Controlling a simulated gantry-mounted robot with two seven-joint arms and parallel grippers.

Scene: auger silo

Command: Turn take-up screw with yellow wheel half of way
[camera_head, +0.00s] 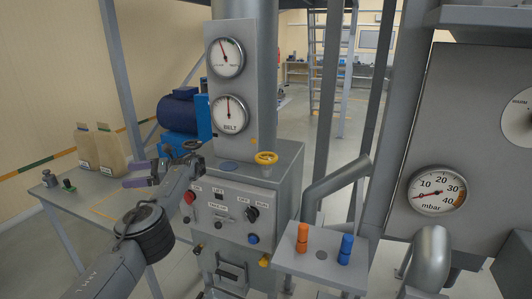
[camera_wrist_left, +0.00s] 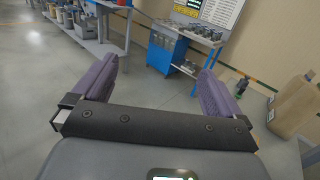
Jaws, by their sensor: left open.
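The yellow wheel (camera_head: 266,158) sits on top of the grey control cabinet (camera_head: 285,165), to the right of the gauge column. It is a small handwheel, and the screw beneath it is mostly hidden. My left gripper (camera_head: 132,175) is left of the cabinet, well apart from the wheel, with its fingers pointing left. It is open and empty; its purple fingers stand wide apart in the left wrist view (camera_wrist_left: 156,68), where the wheel does not show. My right gripper is not in view.
The cabinet front carries a red button (camera_head: 189,197) and several knobs. A shelf (camera_head: 310,262) with orange and blue pegs stands right. A grey pipe (camera_head: 335,185) rises right of the cabinet.

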